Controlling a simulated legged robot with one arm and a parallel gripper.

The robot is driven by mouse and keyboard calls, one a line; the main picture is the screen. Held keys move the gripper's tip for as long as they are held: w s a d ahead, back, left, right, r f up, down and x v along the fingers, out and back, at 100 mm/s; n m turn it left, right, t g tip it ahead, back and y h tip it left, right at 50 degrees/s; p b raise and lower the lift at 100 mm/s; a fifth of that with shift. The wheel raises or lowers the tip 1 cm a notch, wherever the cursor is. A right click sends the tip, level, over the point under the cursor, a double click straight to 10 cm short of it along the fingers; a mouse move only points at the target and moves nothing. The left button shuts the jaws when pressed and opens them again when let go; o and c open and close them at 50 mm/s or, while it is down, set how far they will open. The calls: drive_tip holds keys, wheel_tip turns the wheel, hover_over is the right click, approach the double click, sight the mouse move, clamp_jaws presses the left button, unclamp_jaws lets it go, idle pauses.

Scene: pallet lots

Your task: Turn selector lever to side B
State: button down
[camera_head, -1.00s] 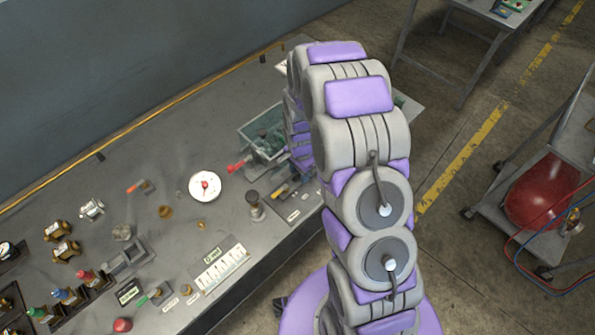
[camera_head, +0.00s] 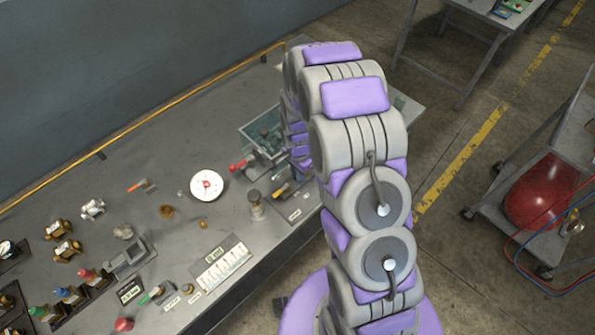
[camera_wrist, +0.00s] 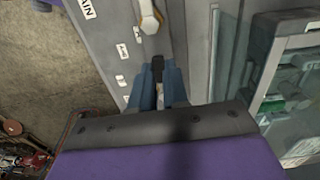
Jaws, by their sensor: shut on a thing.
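In the wrist view my gripper (camera_wrist: 158,88) has its two blue-grey fingers closed around a small dark upright part, which I take to be the selector lever (camera_wrist: 158,68). Its base and the side it points to are mostly hidden by the fingers. Small white labels (camera_wrist: 122,51) lie on the grey surface to the left of the fingers; their letters are too small to read surely. A labelled plate (camera_head: 294,213) shows just left of the arm at the bench's front edge.
A pale knobbed handle (camera_wrist: 150,20) stands just beyond the fingers. A clear-walled bin (camera_wrist: 262,98) with green items is to the right. A red-handled part (camera_head: 238,166), a white dial (camera_head: 206,185) and a dark-topped post (camera_head: 255,203) stand on the bench left of my arm.

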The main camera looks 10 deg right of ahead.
drive_tip(key=shift+w+d+r, duration=0.1)
drive_tip(key=n, duration=0.3)
drive_tip(key=s+d+n, duration=0.1)
drive_tip(key=shift+n+p, duration=0.35)
drive_tip(key=shift+n, duration=0.05)
drive_tip(key=n, duration=0.1)
drive_tip(key=d+n, duration=0.1)
drive_tip(key=n, duration=0.2)
drive_tip(key=shift+s+d+p, duration=0.2)
drive_tip(key=shift+s+p, duration=0.05)
drive_tip(key=shift+p, duration=0.1)
drive_tip(key=n, duration=0.2)
drive_tip(key=d+n+p, duration=0.1)
drive_tip(key=n, duration=0.2)
drive_tip(key=shift+d+n, duration=0.35)
drive_tip(key=shift+n, duration=0.05)
drive_tip(key=shift+w+d+n+p, duration=0.1)
drive_tip(key=shift+d+n+p, duration=0.25)
drive_tip(key=shift+n, duration=0.5)
drive_tip(key=shift+w+d+n+p, duration=0.1)
drive_tip(key=shift+d+n+p, duration=0.2)
drive_tip(key=shift+n, duration=0.55)
drive_tip(key=shift+a, duration=0.1)
drive_tip(key=c, duration=1.1)
unclamp_jaws()
drive_tip(key=shift+s, duration=0.1)
